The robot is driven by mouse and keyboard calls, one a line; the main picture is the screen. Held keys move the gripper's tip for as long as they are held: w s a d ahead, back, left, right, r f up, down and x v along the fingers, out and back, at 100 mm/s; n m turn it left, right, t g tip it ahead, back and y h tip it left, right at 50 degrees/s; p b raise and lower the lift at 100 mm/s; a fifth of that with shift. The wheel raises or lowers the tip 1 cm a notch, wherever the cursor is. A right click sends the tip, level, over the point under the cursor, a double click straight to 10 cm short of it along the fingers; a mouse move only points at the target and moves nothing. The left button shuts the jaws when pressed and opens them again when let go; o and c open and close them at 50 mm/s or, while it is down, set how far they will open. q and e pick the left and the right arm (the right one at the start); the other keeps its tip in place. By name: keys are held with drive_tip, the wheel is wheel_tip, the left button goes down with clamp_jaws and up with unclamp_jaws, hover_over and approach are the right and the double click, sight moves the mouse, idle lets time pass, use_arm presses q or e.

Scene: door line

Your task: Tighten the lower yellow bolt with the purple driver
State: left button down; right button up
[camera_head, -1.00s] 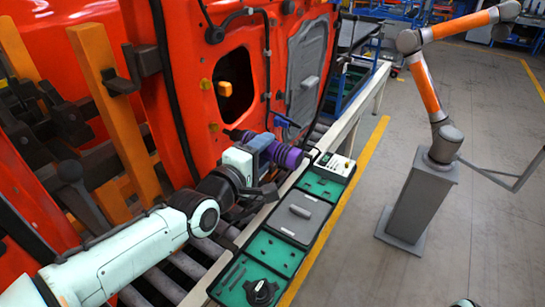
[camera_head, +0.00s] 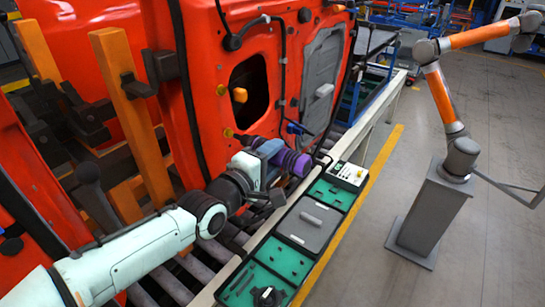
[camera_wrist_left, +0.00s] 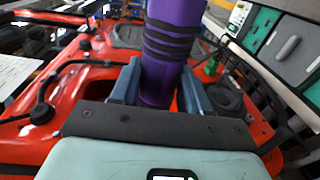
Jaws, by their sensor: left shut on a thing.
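The purple driver (camera_head: 291,161) is held in my left gripper (camera_head: 272,151), roughly level, in front of the red door (camera_head: 215,60). Its dark tip end points left toward the lower yellow bolt (camera_head: 228,132) and is very close to it. I cannot tell whether they touch. The upper yellow bolt (camera_head: 220,90) sits above it on the door edge. In the left wrist view the purple driver (camera_wrist_left: 172,45) stands between the two blue-grey fingers of my left gripper (camera_wrist_left: 160,88), which are shut on it. The tip is hidden there. My right gripper is not in view.
A tray with green and grey compartments (camera_head: 311,222) lies on the rail right of the gripper. A white box with buttons (camera_head: 349,173) stands at its far end. An orange and grey robot arm (camera_head: 445,95) stands on a grey pedestal at right. Orange posts (camera_head: 130,95) stand at left.

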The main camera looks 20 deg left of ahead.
use_arm(q)
drive_tip(key=shift+w+a+r, duration=0.2)
drive_tip(key=shift+w+a, duration=0.05)
drive_tip(key=shift+a, duration=0.45)
idle(1.0)
drive_tip(key=shift+w+a, duration=0.1)
drive_tip(key=shift+a, duration=0.15)
idle(0.6)
idle(0.4)
